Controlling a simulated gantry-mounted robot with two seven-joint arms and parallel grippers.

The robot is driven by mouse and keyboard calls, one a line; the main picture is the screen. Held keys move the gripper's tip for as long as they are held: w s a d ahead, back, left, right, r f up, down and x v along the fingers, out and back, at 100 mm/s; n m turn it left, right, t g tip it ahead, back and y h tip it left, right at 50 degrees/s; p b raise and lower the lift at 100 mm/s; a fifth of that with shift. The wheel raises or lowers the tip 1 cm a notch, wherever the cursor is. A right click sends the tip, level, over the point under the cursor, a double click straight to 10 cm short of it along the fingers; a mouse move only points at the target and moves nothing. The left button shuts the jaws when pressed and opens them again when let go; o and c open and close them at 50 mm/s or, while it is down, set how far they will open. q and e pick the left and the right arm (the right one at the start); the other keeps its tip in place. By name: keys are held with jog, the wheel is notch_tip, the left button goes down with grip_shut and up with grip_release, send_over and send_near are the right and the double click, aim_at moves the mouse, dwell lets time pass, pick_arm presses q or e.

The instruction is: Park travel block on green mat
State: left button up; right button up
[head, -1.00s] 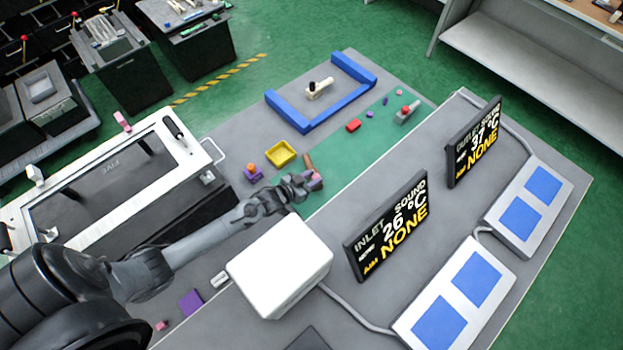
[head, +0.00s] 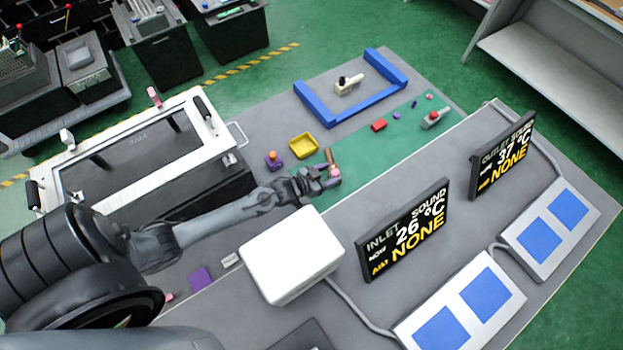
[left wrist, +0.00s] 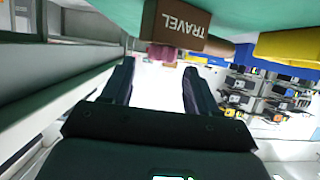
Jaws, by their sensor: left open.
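The brown travel block (head: 329,157) sits on the near-left end of the green mat (head: 395,137). In the left wrist view, the travel block (left wrist: 181,27) shows its TRAVEL lettering upside down, with the mat along the top. A small pink piece (head: 334,172) is beside it; it also shows in the left wrist view (left wrist: 162,54) by the block's lower edge. My left gripper (head: 324,181) is at the pink piece, just short of the block. In the left wrist view, its fingers (left wrist: 159,66) are apart, with nothing clearly held between them. My right gripper is out of view.
A yellow tray (head: 303,147) and a purple block with an orange top (head: 273,160) stand left of the travel block. A blue frame (head: 345,114) lies beyond. A white box (head: 291,254) and display screens (head: 404,236) stand on the near side.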

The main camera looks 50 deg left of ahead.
pick_arm(q)
jog(key=p+v, duration=0.2)
jog(key=v, duration=0.8)
jog(key=shift+s, duration=0.3)
